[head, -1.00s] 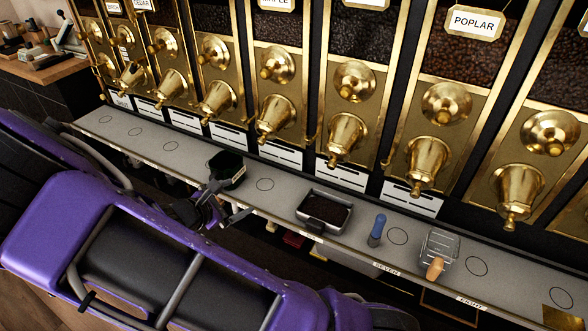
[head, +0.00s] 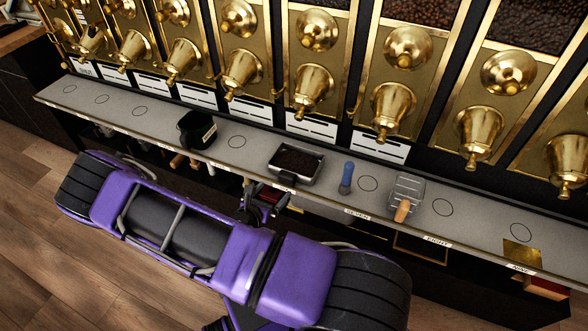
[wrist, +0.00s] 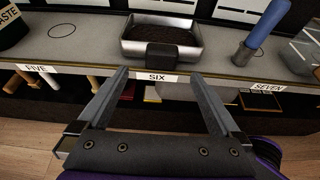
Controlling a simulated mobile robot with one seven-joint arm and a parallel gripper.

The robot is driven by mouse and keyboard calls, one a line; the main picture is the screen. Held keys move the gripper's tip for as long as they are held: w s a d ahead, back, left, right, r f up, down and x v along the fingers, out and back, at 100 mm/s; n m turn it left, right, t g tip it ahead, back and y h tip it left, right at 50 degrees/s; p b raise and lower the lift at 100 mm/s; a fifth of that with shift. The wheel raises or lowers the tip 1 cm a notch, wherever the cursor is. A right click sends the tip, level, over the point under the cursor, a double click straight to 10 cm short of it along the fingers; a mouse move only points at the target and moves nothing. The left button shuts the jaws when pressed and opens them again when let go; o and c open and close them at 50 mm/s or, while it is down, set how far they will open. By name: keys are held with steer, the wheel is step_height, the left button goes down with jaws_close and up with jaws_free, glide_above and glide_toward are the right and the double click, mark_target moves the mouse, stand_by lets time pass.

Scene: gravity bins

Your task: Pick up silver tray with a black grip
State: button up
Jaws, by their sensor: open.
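The silver tray (head: 308,168) holds dark coffee beans and sits on the grey shelf in the head view. Its black grip (head: 286,177) points toward the shelf's front edge. In the wrist view the tray (wrist: 192,48) is at the top middle, with its black grip (wrist: 162,57) straight ahead between my fingers. My gripper (wrist: 158,82) is open and empty, just in front of the shelf edge and apart from the grip. In the head view my gripper (head: 270,198) is partly hidden by my arm.
A blue-handled tool (head: 347,178) stands right of the tray, and a clear scoop with a wooden handle (head: 404,197) lies farther right. A black container (head: 197,130) stands to the left. Brass dispensers (head: 314,90) hang behind. Items are stored under the shelf.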

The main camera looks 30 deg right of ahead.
mark_target(285, 178)
steer(key=x, duration=0.8)
steer(key=shift+s+d+r, duration=0.1)
steer(key=shift+s+r, duration=0.05)
steer(key=shift+r, duration=0.15)
jaws_close()
